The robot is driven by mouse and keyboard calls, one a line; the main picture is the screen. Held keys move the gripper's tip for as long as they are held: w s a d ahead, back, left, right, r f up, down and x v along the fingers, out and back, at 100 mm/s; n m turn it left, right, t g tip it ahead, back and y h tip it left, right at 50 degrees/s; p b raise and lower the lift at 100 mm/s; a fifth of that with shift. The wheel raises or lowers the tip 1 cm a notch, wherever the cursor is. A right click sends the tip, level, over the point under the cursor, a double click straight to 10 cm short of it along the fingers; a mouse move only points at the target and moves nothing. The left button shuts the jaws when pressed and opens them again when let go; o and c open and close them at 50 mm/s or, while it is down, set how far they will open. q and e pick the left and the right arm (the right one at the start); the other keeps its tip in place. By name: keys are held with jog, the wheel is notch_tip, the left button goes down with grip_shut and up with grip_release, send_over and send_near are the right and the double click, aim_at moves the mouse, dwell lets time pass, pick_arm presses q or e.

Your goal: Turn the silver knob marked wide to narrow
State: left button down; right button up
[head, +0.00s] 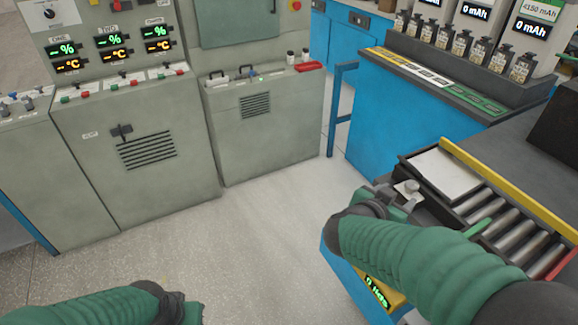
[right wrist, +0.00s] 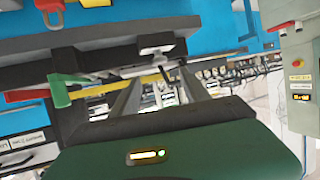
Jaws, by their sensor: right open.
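A small silver knob (head: 407,188) stands at the near left corner of the roller tray (head: 445,205). Its marking cannot be read. My right gripper (head: 395,203) is beside the knob, partly hidden by my green forearm. In the right wrist view my two fingers (right wrist: 160,88) are spread apart with nothing held between them. I cannot tell whether the gripper touches the knob. My left gripper (head: 188,310) is low at the bottom edge of the head view, away from the tray, and its fingers are not clear.
The tray has metal rollers (head: 505,227), a white plate (head: 445,172), a yellow bar (head: 500,182) and a green lever (head: 487,222). A blue bench (head: 400,125) with several batteries stands behind. Grey control cabinets (head: 120,150) stand at left. The floor between is clear.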

jog(key=p+v, duration=0.2)
jog(key=v, duration=0.5)
jog(key=w+a+n+t+y+p, duration=0.1)
jog(key=w+a+n+y+p, duration=0.3)
jog(key=a, duration=0.5)
jog(key=w+a+n+t+y+p, duration=0.1)
jog(key=w+a+n+y+p, duration=0.3)
jog(key=w+a+n, duration=0.3)
jog(key=w+a+y, duration=0.1)
jog(key=w+a, duration=0.1)
jog(key=a, duration=0.1)
jog(key=shift+f+t, duration=0.4)
